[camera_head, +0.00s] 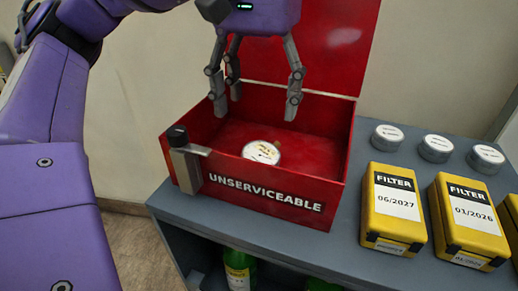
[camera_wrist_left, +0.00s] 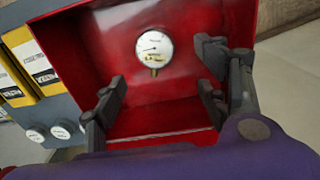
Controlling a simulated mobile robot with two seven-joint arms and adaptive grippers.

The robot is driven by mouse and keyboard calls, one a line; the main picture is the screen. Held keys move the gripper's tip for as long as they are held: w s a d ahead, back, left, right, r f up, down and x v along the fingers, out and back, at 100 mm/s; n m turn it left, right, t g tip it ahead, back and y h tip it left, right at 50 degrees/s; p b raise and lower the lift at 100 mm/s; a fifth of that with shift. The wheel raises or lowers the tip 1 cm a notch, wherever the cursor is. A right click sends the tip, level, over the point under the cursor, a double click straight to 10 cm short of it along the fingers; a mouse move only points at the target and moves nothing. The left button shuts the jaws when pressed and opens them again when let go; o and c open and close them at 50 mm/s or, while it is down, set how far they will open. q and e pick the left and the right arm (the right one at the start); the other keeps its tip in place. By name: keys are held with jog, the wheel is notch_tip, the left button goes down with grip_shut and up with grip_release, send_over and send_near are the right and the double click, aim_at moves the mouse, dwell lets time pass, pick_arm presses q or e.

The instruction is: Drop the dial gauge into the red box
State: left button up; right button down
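The dial gauge (camera_head: 261,152) lies face up inside the red box (camera_head: 262,177), near its front wall. It has a round white face, which also shows in the left wrist view (camera_wrist_left: 154,46) against the red floor of the box. The box is labelled UNSERVICEABLE and its lid stands open at the back. My left gripper (camera_head: 259,100) is above the box opening, pointing down, with its fingers spread apart and nothing between them. The gauge is apart from the fingers. My right gripper is not in view.
The box stands on a grey shelf top (camera_head: 340,232). Yellow FILTER boxes (camera_head: 393,208) stand to its right, with several round white-topped discs (camera_head: 387,137) behind them. Green bottles (camera_head: 240,268) stand on the shelf below. A dark-knobbed latch (camera_head: 186,160) is at the box's front left corner.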

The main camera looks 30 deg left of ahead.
pick_arm(q)
notch_tip(320, 180, up, 12)
dwell(1.1)
dwell(0.6)
